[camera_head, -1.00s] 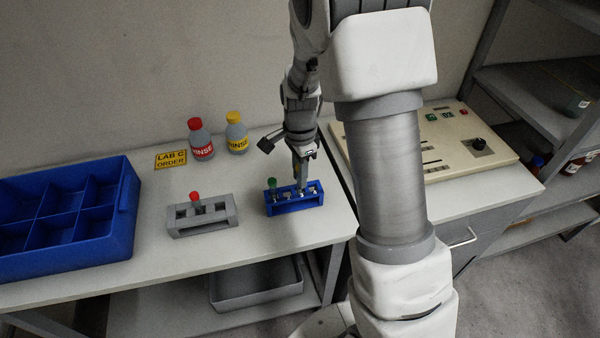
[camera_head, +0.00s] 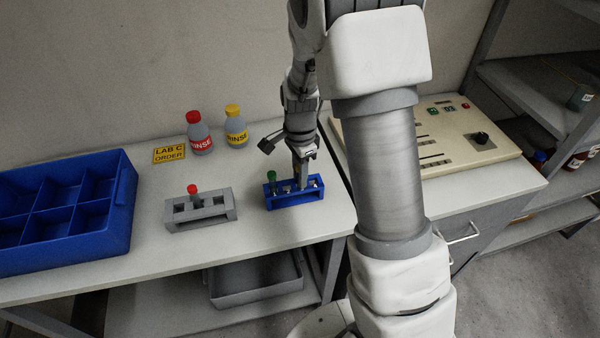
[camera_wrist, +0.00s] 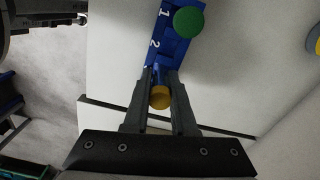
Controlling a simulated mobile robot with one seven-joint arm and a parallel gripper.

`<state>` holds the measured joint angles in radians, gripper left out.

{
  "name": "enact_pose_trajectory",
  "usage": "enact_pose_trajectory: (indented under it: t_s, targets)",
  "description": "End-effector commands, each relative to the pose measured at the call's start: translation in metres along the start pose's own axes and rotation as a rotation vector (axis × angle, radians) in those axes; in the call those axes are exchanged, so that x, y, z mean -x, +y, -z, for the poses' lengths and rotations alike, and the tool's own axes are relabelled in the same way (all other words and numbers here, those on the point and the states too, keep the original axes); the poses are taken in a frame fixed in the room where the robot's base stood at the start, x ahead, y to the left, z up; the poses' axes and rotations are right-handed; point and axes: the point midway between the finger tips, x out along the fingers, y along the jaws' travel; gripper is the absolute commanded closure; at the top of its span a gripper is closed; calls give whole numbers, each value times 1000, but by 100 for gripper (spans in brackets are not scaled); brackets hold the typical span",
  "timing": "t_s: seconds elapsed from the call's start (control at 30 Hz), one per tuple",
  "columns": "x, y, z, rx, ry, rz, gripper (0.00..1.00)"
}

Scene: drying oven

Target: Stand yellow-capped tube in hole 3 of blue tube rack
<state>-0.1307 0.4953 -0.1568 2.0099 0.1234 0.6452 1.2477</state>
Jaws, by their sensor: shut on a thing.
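The blue tube rack (camera_head: 296,200) stands on the bench, and its far part with the numbers 1 and 2 shows in the wrist view (camera_wrist: 149,56). A green-capped tube (camera_head: 271,177) stands in hole 1; its cap also shows in the wrist view (camera_wrist: 188,21). My gripper (camera_head: 302,183) points down over the rack, right of the middle. In the wrist view, my gripper (camera_wrist: 160,88) is shut on the yellow-capped tube (camera_wrist: 160,98), just past the number 2. The tube's lower end and hole 3 are hidden, so I cannot tell how deep it sits.
A grey rack (camera_head: 202,212) with a red-capped tube (camera_head: 193,189) stands to the left. Behind are rinse bottles with red (camera_head: 199,135) and yellow caps (camera_head: 236,128). A blue divided bin (camera_head: 125,205) is at far left. A control panel (camera_head: 450,140) lies at right.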

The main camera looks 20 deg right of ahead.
Motion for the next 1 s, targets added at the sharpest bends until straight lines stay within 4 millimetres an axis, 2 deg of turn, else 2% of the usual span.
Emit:
enact_pose_trajectory:
  t_s: [0.17, 0.2, 0.4, 0.77, 0.87, 1.0]
  targets:
    - [-6, 0, 0, 0, 0, 0, 100]
    - [-6, 0, 0, 0, 0, 0, 74]
    - [-5, 0, 0, 0, 0, 0, 41]
    - [1, -1, 0, 0, 0, 3, 41]
    - [13, -1, 0, 0, 1, 4, 41]
    - [44, -2, 0, -1, 1, 7, 41]
